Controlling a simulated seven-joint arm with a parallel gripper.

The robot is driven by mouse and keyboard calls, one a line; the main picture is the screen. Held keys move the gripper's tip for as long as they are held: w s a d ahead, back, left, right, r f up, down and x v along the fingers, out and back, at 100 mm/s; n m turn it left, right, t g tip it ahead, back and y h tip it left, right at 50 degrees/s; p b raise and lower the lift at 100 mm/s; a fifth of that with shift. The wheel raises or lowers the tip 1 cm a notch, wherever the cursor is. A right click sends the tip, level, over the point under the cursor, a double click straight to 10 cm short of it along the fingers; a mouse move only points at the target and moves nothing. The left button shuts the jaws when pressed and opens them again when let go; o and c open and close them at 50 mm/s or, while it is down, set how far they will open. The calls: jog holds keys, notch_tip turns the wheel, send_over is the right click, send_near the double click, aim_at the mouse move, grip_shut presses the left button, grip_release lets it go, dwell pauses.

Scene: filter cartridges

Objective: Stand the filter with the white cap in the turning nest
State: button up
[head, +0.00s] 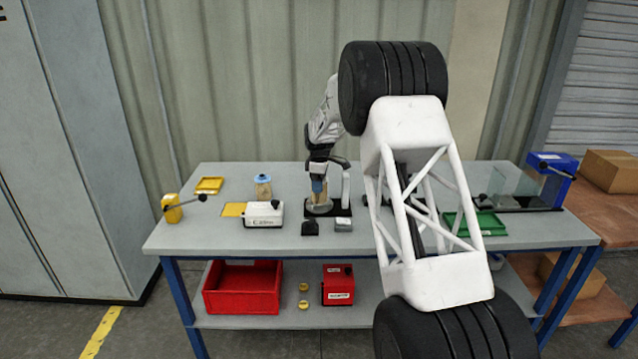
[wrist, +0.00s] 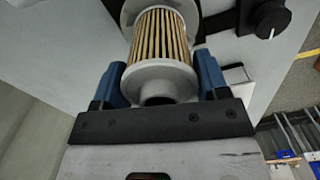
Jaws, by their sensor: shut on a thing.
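My gripper (head: 319,184), with blue fingers, points down over the back middle of the table. It is shut on a filter (wrist: 161,45) with a tan pleated body and a pale grey-white cap that has a round spout in its middle. The cap end sits between the fingers (wrist: 160,88). The filter looks upright, its lower end at the round grey turning nest (head: 320,209), which stands on a black base. I cannot tell whether the filter rests fully on the nest. Another filter (head: 263,190) with a blue cap stands on the table to the left.
A grey post (head: 346,190) rises close to the right of the nest. A white box (head: 263,215) and a yellow mat (head: 233,209) lie left. Small dark and grey blocks (head: 343,225) sit in front. My own large white arm link hides part of the table to the right.

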jog(key=shift+f, duration=0.2)
dwell(0.4)
jog(key=o, duration=1)
jog(key=shift+o, duration=0.5)
jog(key=shift+r, duration=0.3)
jog(key=shift+r, duration=0.65)
jog(key=shift+r, duration=0.2)
jog(key=shift+r, duration=3.1)
